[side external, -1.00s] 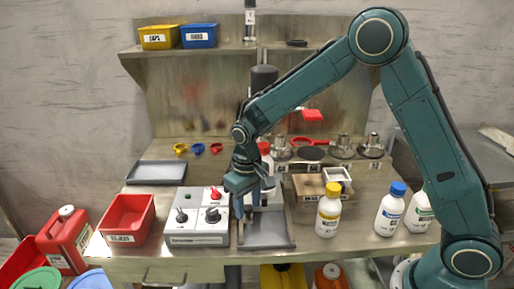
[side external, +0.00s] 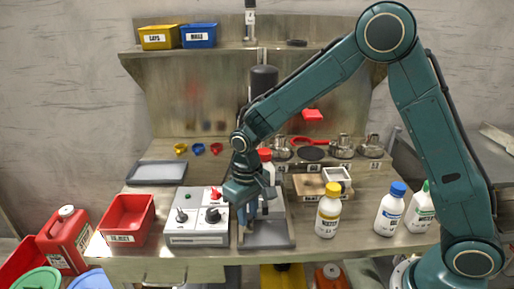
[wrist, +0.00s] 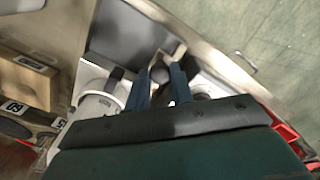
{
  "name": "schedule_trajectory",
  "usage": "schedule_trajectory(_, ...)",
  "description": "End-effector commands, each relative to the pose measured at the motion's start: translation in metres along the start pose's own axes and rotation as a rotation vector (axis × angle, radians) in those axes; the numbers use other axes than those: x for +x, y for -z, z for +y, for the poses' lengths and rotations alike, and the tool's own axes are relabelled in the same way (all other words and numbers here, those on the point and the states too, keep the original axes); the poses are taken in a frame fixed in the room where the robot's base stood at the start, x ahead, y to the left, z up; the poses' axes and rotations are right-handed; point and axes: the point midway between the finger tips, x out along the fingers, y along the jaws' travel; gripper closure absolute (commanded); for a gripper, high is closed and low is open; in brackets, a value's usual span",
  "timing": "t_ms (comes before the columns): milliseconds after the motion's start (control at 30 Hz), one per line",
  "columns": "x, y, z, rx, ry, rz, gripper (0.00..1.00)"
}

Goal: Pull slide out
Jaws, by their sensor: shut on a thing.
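My gripper (side external: 256,212) is low over the grey-based machine (side external: 268,240) at the front middle of the bench. In the wrist view its two blue-green fingers (wrist: 162,82) are shut around a small dark grey knob (wrist: 161,72). A flat grey surface (wrist: 125,38) lies beyond the knob in the wrist view. My gripper and wrist hide most of the slide, so I cannot tell how far out it is.
A control box (side external: 197,222) with knobs stands close left of my gripper. A yellow-capped bottle (side external: 328,212) stands to its right. A red bin (side external: 128,216) is farther left. A white cylinder (wrist: 98,104) is close beside the fingers in the wrist view.

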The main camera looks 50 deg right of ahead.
Motion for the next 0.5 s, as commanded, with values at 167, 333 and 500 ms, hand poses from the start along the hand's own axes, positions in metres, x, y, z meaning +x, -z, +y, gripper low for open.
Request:
schedule_trajectory(167, -0.001, -0.016, -0.018, -0.006, 0.002, 0.000, 1.00)
schedule_trajectory(333, -0.001, -0.030, -0.031, -0.006, 0.003, 0.000, 1.00)
schedule_trajectory(500, -0.001, -0.043, -0.045, -0.007, 0.004, 0.001, 1.00)
